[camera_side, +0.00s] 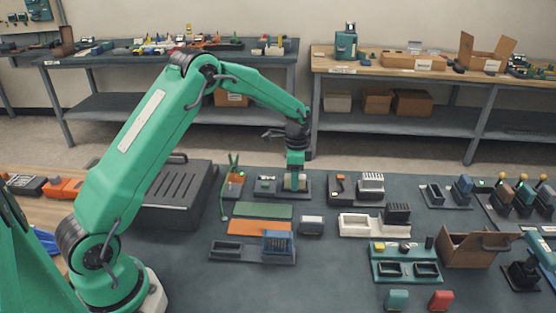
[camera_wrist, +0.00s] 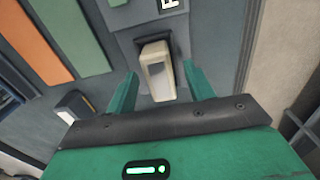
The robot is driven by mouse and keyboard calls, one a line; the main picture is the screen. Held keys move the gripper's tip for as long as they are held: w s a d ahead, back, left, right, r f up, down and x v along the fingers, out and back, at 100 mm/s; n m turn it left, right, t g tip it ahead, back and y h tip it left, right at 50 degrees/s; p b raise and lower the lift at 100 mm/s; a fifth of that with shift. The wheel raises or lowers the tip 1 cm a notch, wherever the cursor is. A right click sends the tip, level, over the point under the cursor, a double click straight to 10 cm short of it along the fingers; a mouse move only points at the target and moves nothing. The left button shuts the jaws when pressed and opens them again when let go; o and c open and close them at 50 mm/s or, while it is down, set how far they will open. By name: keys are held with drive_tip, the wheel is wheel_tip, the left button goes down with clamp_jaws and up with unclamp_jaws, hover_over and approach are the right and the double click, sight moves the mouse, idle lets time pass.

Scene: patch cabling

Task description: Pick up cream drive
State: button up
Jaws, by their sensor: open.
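In the side view my gripper (camera_side: 295,165) points down over the cream drive (camera_side: 294,183), which is partly hidden by the fingers. Whether the fingertips reach down to the drive's full depth is hard to tell.
A grey-white block (camera_side: 311,225) stands close by in front. Green (camera_side: 263,210) and orange (camera_side: 259,228) strips lie to the left front. A fixture with a ridged white block (camera_side: 371,183) stands to the right. A large black box (camera_side: 178,195) is left.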

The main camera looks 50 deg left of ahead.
clamp_jaws()
drive_tip(key=shift+r, duration=0.15)
drive_tip(key=shift+r, duration=0.55)
drive_tip(key=r, duration=0.3)
drive_tip(key=shift+d+r, duration=0.1)
drive_tip(key=shift+d, duration=0.2)
drive_tip(key=s+d+r, duration=0.4)
drive_tip(key=d+r, duration=0.2)
drive_tip(key=d, duration=0.4)
drive_tip(key=shift+s+r, duration=0.25)
drive_tip(key=shift+s, duration=0.05)
